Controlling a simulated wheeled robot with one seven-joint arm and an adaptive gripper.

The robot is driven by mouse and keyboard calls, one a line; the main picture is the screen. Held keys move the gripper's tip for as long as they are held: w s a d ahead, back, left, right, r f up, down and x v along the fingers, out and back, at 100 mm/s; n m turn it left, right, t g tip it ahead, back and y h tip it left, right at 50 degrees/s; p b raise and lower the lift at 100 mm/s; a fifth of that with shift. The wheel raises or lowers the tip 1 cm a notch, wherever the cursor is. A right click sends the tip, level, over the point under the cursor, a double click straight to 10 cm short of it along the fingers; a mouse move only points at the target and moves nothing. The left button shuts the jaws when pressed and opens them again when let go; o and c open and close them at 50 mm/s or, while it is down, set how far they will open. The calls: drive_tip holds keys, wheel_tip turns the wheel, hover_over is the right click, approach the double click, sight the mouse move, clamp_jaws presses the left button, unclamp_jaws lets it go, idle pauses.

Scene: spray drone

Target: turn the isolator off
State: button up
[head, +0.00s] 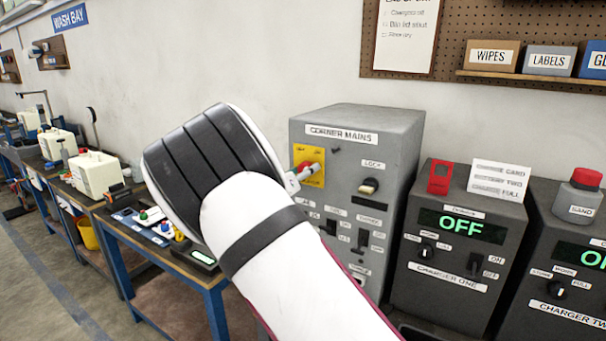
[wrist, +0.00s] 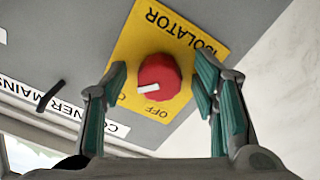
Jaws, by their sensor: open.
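The isolator is a red rotary knob (wrist: 160,78) on a yellow plate (wrist: 146,45) marked ISOLATOR, upside down in the wrist view. The knob's white mark points left, towards a label partly hidden by the left finger. The word OFF reads below the knob. In the head view the knob (head: 312,168) sits on the grey box marked CORNER MAINS (head: 340,160). My gripper (wrist: 161,68) is open, with one finger on each side of the knob. Its fingertips (head: 297,174) are at the plate's left edge in the head view. I cannot tell whether they touch the knob.
A blue-legged bench (head: 210,285) with small items is at the left, partly behind my arm.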

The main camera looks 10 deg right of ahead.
drive_tip(key=c, duration=1.2)
drive_tip(key=shift+o, duration=0.2)
drive_tip(key=shift+s+r+n+p, duration=0.15)
drive_tip(key=shift+n+p, duration=0.5)
drive_tip(key=shift+n, duration=3.85)
drive_tip(key=shift+w+r+n+p, duration=0.15)
drive_tip(key=shift+n+p, duration=0.5)
drive_tip(key=shift+n, duration=3.85)
drive_tip(key=shift+s, duration=0.1)
